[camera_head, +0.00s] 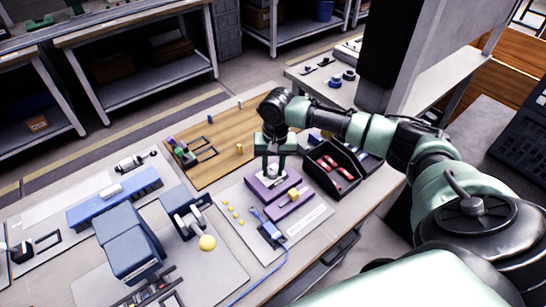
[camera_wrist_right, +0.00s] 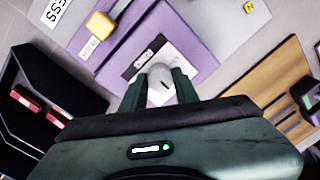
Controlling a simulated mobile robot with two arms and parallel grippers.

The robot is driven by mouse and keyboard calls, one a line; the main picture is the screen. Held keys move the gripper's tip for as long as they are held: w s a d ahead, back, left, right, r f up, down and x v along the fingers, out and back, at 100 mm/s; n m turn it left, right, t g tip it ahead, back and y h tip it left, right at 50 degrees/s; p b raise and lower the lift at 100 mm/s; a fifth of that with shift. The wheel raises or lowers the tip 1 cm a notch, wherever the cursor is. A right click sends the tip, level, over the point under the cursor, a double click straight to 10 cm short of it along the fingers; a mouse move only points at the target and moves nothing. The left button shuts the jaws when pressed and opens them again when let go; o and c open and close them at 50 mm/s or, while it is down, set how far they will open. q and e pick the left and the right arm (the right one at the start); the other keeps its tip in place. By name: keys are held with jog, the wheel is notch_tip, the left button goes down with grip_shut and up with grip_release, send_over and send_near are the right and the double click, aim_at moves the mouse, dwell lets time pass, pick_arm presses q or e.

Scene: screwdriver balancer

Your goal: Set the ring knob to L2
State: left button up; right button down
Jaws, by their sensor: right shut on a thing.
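The ring knob (camera_wrist_right: 160,86) is a pale round knob with a dark mark, on a white labelled plate of a purple box (camera_head: 256,190). My right gripper (camera_head: 273,170) comes down on it from above, its two green fingers on either side, shut on the knob. In the right wrist view the gripper (camera_wrist_right: 160,92) shows the knob between the fingertips. Dark print on the plate (camera_wrist_right: 140,72) is too small and tilted to read, so I cannot tell the knob's setting. My left gripper is not in view.
A black bin (camera_head: 318,171) with red parts stands close right of the gripper. A second purple block with a yellow knob (camera_head: 294,194) lies in front. A wooden board (camera_head: 205,178) lies behind left. A blue-handled tool (camera_head: 271,232) and yellow pieces lie on the grey mat.

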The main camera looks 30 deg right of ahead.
aim_at(274, 169)
jog(key=n+p, duration=0.3)
jog(key=shift+r, duration=0.2)
jog(key=shift+w+f+n+p, duration=0.1)
jog(key=shift+n+p, duration=0.75)
jog(key=shift+n, duration=0.85)
jog(key=c, duration=1.1)
grip_release()
jog(key=shift+o, duration=0.2)
notch_tip(274, 169, up, 8)
jog(key=shift+d+f+b, duration=0.1)
jog(key=shift+d+b, duration=0.05)
jog(key=shift+b, duration=0.45)
jog(key=shift+f, duration=0.1)
